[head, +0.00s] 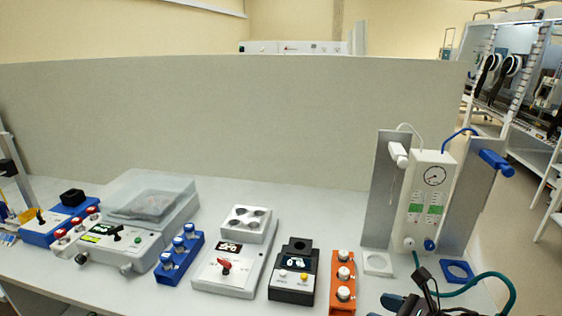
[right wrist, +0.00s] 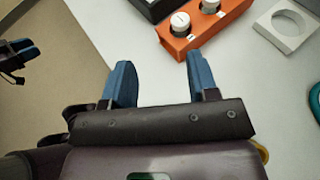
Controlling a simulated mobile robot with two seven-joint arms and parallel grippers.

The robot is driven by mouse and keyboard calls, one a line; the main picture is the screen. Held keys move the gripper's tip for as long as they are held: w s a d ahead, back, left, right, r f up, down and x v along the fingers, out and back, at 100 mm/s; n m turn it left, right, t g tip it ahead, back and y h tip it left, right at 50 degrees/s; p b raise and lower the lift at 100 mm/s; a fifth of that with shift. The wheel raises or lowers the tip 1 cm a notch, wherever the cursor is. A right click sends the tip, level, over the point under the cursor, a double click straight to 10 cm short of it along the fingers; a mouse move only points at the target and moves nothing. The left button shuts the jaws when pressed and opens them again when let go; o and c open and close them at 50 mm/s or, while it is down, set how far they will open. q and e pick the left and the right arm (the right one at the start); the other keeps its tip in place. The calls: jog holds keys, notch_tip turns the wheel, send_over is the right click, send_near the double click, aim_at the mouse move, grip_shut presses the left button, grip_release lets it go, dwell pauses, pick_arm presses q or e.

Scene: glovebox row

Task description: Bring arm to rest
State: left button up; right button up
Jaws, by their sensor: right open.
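My right gripper (right wrist: 160,82) is open in the right wrist view. Its two blue fingers are spread apart with nothing between them, over the pale bench top near the orange block. In the head view a dark and blue part of a gripper (head: 402,303), apparently the right one, shows at the bottom edge, partly cut off. Another dark gripper part with blue (right wrist: 18,62), apparently my left gripper, shows at the left edge of the right wrist view, over the floor. Its jaw opening cannot be made out.
The orange block with white-topped knobs (head: 342,284) lies just ahead of the right gripper. A white square ring (head: 367,271), a blue ring (head: 446,268), a gauge unit (head: 428,200) and a teal hose (head: 508,287) are to the right. Several instrument boxes line the bench leftward.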

jog(key=s+a+f+m+t+h, duration=0.15)
jog(key=s+a+m+h, duration=0.3)
jog(key=m, duration=1.35)
jog(key=s+d+f+m+g+h, duration=0.2)
jog(key=s+d+m+g+h, duration=0.3)
jog(key=s+m, duration=0.7)
jog(key=s+d+f+m+g+h, duration=0.1)
jog(key=s+d+f+m+g, duration=0.15)
jog(key=s+d+m, duration=0.85)
jog(key=w+a+f+m+t, duration=0.3)
jog(key=w+a+f+t, duration=0.2)
jog(key=w+f+t, duration=0.3)
jog(key=shift+w+f+y, duration=0.35)
jog(key=shift+w+f, duration=0.85)
jog(key=shift+w, duration=0.4)
